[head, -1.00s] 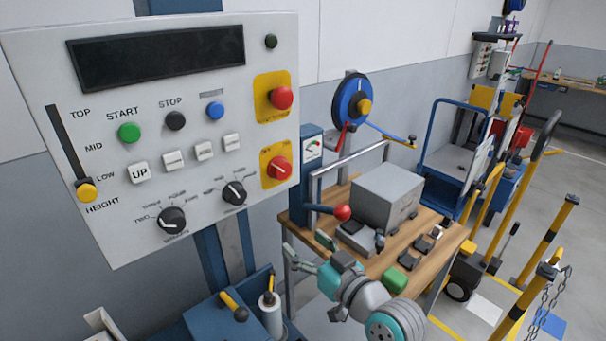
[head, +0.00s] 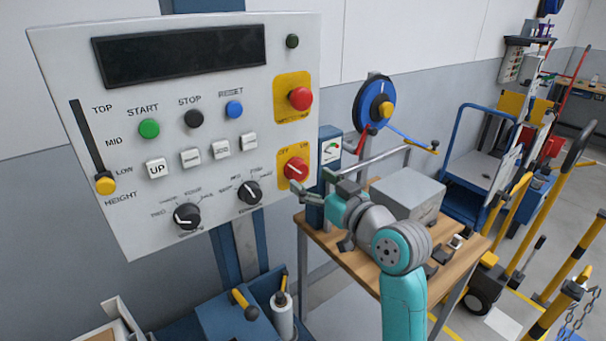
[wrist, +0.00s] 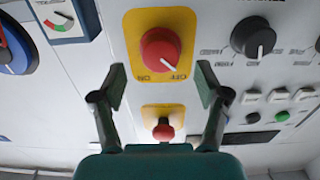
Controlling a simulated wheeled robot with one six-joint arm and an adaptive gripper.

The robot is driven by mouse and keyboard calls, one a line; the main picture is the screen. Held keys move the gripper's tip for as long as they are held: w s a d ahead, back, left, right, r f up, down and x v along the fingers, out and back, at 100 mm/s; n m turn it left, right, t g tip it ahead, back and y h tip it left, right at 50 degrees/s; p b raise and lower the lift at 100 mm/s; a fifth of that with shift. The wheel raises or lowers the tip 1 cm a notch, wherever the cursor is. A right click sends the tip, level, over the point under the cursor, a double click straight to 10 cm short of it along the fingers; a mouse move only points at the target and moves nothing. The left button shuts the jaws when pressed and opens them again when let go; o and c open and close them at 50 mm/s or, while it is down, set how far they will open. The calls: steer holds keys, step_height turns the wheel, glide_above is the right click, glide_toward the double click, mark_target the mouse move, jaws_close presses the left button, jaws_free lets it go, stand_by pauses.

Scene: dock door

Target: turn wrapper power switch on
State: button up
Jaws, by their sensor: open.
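The wrapper power switch (head: 296,168) is a red rotary knob on a yellow plate marked OFF and ON, low on the right of the grey control panel. Its white mark appears to lean toward OFF in the head view. In the wrist view, upside down, the knob (wrist: 161,49) is near the top centre. My gripper (head: 313,186) is just in front of the panel, close to the switch. In the wrist view my gripper (wrist: 162,82) is open and empty, its fingers spread to either side of the knob's line, apart from it. Exact depth to the knob is unclear.
A red emergency button (head: 300,98) on a yellow plate sits above the switch. A black dial (head: 250,193) is to its left. A gauge box (head: 329,150) stands just right of the panel. A wooden bench (head: 345,248) with a grey box (head: 407,193) is below my arm.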

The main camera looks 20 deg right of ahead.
mark_target(301, 173)
steer(key=shift+x, duration=2)
steer(key=c, duration=1.2)
